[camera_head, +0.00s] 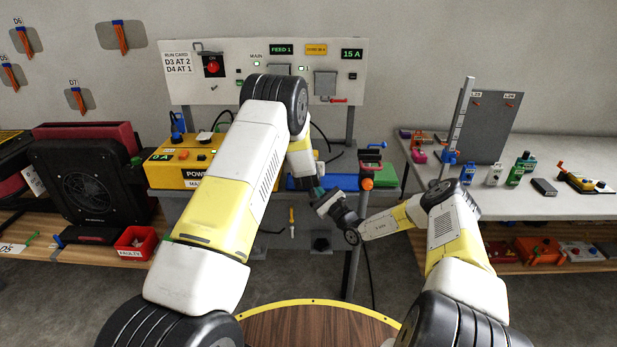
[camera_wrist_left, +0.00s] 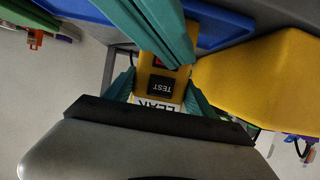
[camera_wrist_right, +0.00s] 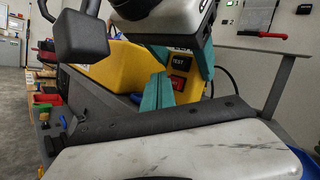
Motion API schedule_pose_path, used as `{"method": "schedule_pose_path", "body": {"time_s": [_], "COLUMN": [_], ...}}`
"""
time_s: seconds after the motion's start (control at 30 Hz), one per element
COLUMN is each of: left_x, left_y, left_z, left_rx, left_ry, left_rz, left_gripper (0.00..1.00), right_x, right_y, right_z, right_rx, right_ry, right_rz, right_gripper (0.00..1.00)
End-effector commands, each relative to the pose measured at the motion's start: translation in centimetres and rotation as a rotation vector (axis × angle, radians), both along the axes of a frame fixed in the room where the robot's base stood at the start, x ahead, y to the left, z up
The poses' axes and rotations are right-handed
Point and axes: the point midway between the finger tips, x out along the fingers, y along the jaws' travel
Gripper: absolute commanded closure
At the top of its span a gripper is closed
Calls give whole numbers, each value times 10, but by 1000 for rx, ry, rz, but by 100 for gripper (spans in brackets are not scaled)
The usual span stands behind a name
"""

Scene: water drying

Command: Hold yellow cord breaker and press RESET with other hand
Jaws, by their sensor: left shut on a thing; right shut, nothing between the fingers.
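My left gripper (camera_wrist_left: 160,95) is shut on the yellow cord breaker (camera_wrist_left: 148,76), one teal finger on each side of it. The breaker has a black TEST button (camera_wrist_left: 160,85) and a red button (camera_wrist_left: 158,63) beside it. The breaker also shows in the right wrist view (camera_wrist_right: 184,64), with its red button (camera_wrist_right: 178,83) in sight. My right gripper (camera_wrist_right: 158,92) is shut and empty, its teal fingertips right by the red button. I cannot tell whether they touch it. In the head view my left arm hides the breaker; my right gripper (camera_head: 318,193) is above the bench front.
A yellow power box (camera_head: 183,165) stands left on the bench, under an upright panel (camera_head: 230,90). A blue mat (camera_head: 335,182) and a red-and-black item (camera_head: 371,165) lie to the right. The side table (camera_head: 540,200) holds several small parts. A round wooden top (camera_head: 320,327) is in front.

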Motion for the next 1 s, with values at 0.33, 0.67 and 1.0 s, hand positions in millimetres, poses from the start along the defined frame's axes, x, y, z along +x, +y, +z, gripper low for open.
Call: {"method": "schedule_pose_path", "body": {"time_s": [0.33, 0.67, 1.0], "left_x": [0, 0, 0], "left_y": [0, 0, 0], "left_z": [1, 1, 1], "left_rx": [0, 0, 0], "left_ry": [-2, -2, -2], "left_rz": [0, 0, 0], "left_gripper": [88, 88, 88], "right_x": [8, 8, 12], "right_y": [0, 0, 0], "right_z": [0, 0, 0], "right_rx": [-1, 0, 0], "right_ry": [0, 0, 0], "right_rz": [1, 0, 0], "right_gripper": [100, 100, 100]}}
